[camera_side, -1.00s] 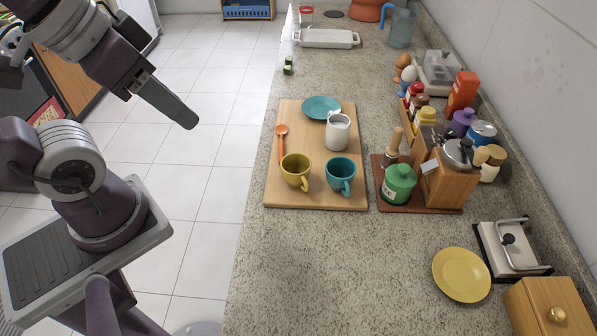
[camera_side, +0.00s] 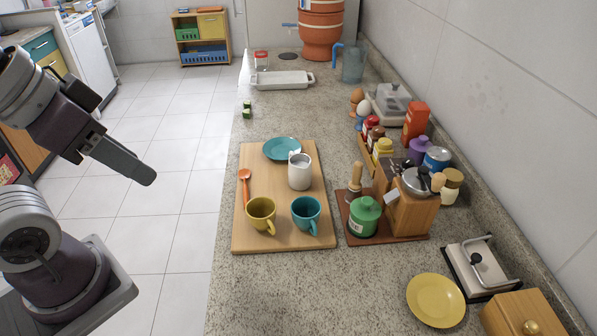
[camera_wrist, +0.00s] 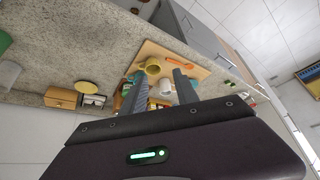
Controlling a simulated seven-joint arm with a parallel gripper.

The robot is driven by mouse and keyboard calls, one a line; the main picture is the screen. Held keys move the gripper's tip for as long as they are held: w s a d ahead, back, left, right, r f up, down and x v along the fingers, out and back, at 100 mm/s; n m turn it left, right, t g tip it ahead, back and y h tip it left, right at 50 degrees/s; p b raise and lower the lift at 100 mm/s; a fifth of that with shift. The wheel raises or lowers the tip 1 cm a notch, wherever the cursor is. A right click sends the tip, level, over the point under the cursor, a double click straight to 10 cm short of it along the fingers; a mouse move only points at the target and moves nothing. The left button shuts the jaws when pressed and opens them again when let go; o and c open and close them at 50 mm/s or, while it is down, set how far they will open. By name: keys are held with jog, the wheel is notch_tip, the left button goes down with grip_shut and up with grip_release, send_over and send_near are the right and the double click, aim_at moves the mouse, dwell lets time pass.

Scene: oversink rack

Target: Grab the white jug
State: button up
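The white jug (camera_side: 300,171) stands upright on a wooden board (camera_side: 284,238) on the counter, and it also shows small between my fingers in the wrist view (camera_wrist: 166,87). A teal plate (camera_side: 282,148) lies behind it. A yellow mug (camera_side: 261,214) and a teal mug (camera_side: 306,214) stand in front of it. My gripper (camera_side: 148,176) is in the air left of the counter, well apart from the jug. In the wrist view my gripper (camera_wrist: 158,75) has its two fingers spread with nothing held between them.
An orange spoon (camera_side: 245,186) lies on the board's left side. Right of the board stand a green pot (camera_side: 364,217), a wooden box (camera_side: 411,212) and several jars. A yellow plate (camera_side: 436,300) lies at the front right. The counter left of the board is bare.

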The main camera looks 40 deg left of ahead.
jog(key=m+g, duration=0.5)
jog(key=m, duration=1.4)
send_over(291, 151)
notch_tip(291, 151, down, 12)
jog(key=f, duration=0.1)
jog(key=f+m, duration=0.1)
jog(key=f, duration=0.1)
jog(key=shift+w+a+f+m+g, duration=0.3)
jog(key=shift+w+a+m, duration=0.05)
jog(key=shift+m, duration=0.05)
notch_tip(291, 151, down, 7)
jog(key=shift+s+r, duration=0.1)
jog(key=shift+s, duration=0.05)
grip_shut()
jog(key=shift+r, duration=0.1)
